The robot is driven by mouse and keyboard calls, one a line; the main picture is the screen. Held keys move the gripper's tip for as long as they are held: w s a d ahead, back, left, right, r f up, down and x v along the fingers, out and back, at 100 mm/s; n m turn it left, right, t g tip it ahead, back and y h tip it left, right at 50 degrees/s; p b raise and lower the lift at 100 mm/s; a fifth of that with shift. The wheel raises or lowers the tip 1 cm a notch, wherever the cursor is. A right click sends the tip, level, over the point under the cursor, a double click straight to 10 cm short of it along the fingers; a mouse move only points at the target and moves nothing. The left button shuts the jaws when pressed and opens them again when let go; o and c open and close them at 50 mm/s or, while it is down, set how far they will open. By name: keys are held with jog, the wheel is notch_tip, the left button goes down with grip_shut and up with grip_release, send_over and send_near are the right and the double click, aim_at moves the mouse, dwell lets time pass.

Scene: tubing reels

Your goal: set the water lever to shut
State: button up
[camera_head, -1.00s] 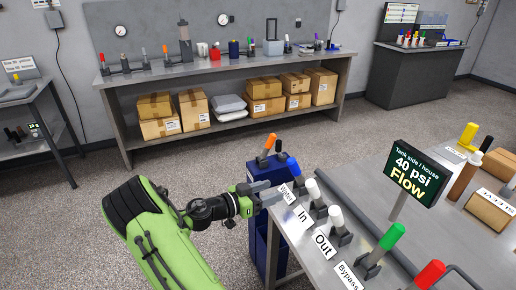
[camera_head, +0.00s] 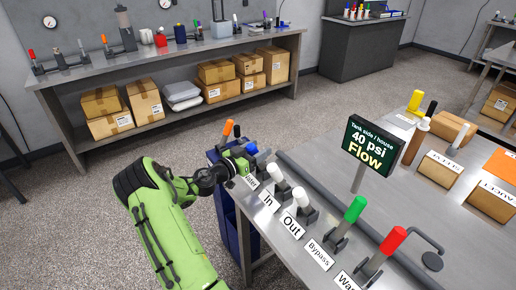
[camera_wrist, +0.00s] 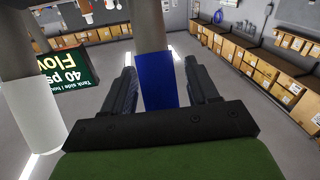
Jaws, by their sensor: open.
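The water lever has a blue handle (camera_head: 252,148) and is the far-left lever in the row on the steel bench. Its label (camera_head: 250,182) is partly covered and reads "ater". My gripper (camera_head: 244,162) is at this lever, level with its handle. In the wrist view the blue handle (camera_wrist: 155,82) stands between the two open fingers of my gripper (camera_wrist: 161,88). A small gap shows beside the right finger; contact on the left is unclear. The lever's base is mostly hidden in the head view. The sign (camera_head: 370,145) reads "40 psi Flow".
The white In lever (camera_head: 282,178) stands close to my gripper, followed by the white Out lever (camera_head: 302,198), the green Bypass lever (camera_head: 355,210) and a red lever (camera_head: 392,240). A blue cabinet (camera_head: 236,235) with an orange-handled item (camera_head: 228,128) stands left of the bench.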

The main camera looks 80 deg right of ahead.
jog(key=shift+s+d, duration=0.15)
jog(key=shift+d, duration=0.15)
jog(key=shift+c, duration=0.2)
grip_shut()
